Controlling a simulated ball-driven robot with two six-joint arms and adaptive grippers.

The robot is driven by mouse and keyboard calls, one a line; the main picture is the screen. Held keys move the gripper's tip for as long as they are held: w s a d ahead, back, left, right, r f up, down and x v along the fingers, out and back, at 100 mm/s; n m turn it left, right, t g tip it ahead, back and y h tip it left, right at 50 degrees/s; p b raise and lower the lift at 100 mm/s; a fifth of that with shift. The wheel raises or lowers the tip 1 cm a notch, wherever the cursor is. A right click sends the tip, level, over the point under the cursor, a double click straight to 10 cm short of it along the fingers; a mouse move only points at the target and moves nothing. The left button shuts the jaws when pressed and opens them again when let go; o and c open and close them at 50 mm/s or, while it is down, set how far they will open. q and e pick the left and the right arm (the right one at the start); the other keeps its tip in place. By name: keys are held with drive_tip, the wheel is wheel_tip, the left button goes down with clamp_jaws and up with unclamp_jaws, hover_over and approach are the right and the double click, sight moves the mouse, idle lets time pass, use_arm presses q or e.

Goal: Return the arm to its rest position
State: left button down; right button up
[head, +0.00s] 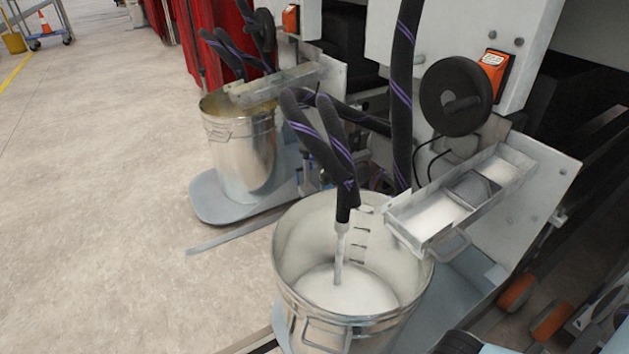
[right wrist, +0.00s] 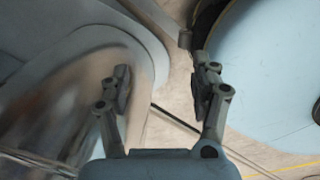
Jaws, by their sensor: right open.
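My right gripper (right wrist: 161,90) shows in the right wrist view with its two fingers spread apart and nothing between them. A shiny metal surface (right wrist: 70,100), curved like a bucket wall, lies to the left of the fingers, close to the left one; I cannot tell whether they touch. In the head view, part of my arm shows at the bottom right edge, and neither gripper can be made out there. My left gripper is not in view.
A metal bucket (head: 293,243) of white liquid stands in front of the machine, with hoses dipping into it. A tray (head: 516,158) sits above its right side. A second bucket (head: 243,165) stands behind on a blue-grey base (head: 207,202). Floor at left is clear.

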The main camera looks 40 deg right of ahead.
use_arm(q)
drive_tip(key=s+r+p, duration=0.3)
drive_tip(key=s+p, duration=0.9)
drive_tip(key=p, duration=0.2)
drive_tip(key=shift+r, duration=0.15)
use_arm(e)
drive_tip(key=s+r+m, duration=0.2)
drive_tip(key=s+m, duration=0.3)
drive_tip(key=s, duration=0.9)
drive_tip(key=shift+d+r+m+g, duration=0.3)
drive_tip(key=shift+d+r+m, duration=0.05)
drive_tip(key=shift+r+m, duration=0.05)
